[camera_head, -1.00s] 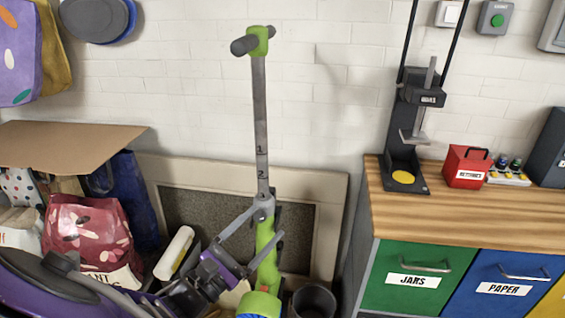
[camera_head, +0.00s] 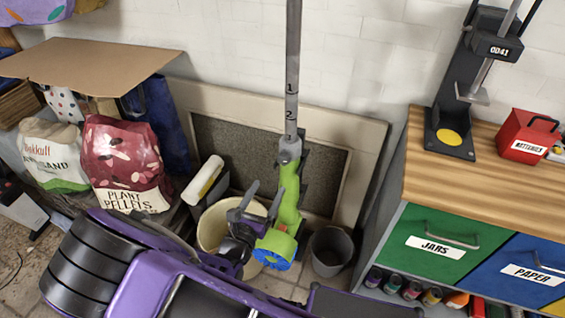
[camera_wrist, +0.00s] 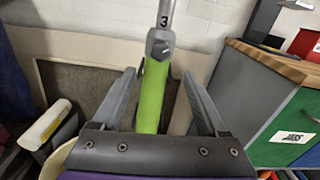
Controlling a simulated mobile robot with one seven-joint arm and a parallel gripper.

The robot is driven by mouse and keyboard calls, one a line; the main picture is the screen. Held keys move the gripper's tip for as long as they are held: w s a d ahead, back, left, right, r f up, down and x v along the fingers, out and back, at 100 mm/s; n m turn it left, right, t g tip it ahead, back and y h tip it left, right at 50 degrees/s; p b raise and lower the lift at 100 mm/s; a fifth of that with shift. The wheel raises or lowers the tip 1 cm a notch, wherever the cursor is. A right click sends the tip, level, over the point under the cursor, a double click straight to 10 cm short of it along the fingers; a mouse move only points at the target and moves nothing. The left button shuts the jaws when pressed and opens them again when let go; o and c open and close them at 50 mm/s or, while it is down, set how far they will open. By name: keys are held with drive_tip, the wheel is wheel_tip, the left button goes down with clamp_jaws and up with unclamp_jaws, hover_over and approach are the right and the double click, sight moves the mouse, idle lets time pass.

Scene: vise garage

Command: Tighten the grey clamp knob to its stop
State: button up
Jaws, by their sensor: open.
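The grey clamp with its knob (camera_head: 290,149) sits where the scooter's grey stem (camera_head: 291,70) enters its green column (camera_head: 289,195). In the wrist view the clamp knob (camera_wrist: 160,46) is ahead, just above the space between the fingertips. My gripper (camera_head: 268,189) is open, low and to the left of the clamp in the head view. It also shows in the wrist view (camera_wrist: 159,73), its fingers spread either side of the green column in the picture. Nothing is held. I cannot tell how far the knob is turned.
A cream bucket (camera_head: 214,226) and a grey bin (camera_head: 331,251) stand near the scooter's foot. A framed board (camera_head: 366,165) leans on the wall behind. Bags (camera_head: 122,160) are at left, a wooden-topped cabinet (camera_head: 450,190) at right.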

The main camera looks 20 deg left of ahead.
sight(282, 162)
drive_tip(key=w, duration=0.7)
drive_tip(key=w+d, duration=0.1)
drive_tip(key=w, duration=0.3)
clamp_jaws()
